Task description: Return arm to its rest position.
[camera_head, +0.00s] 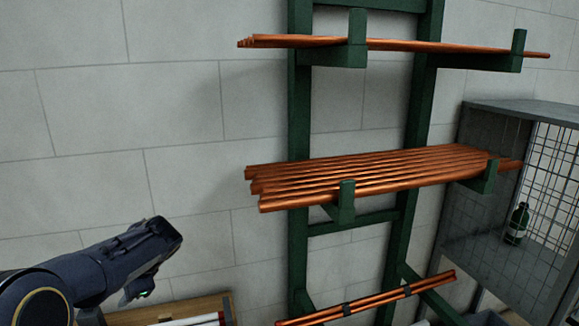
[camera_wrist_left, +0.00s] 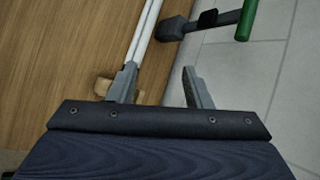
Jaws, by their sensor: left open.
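My left arm (camera_head: 105,268) comes in from the lower left in the head view, dark blue. Its gripper (camera_head: 137,294) points down in front of the pale block wall, partly hidden by the wrist. In the left wrist view the gripper (camera_wrist_left: 160,82) has its two grey fingers apart, with nothing seen held between them. A white rod (camera_wrist_left: 145,35) runs behind the left finger; whether they touch I cannot tell. My right gripper is not in view.
A green rack (camera_head: 300,110) holds copper pipes (camera_head: 370,175) on several levels. A grey mesh cabinet (camera_head: 470,190) with a dark bottle (camera_head: 517,224) stands at right. A wooden surface (camera_head: 165,311) lies low by my gripper; it fills the wrist view's left (camera_wrist_left: 60,50).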

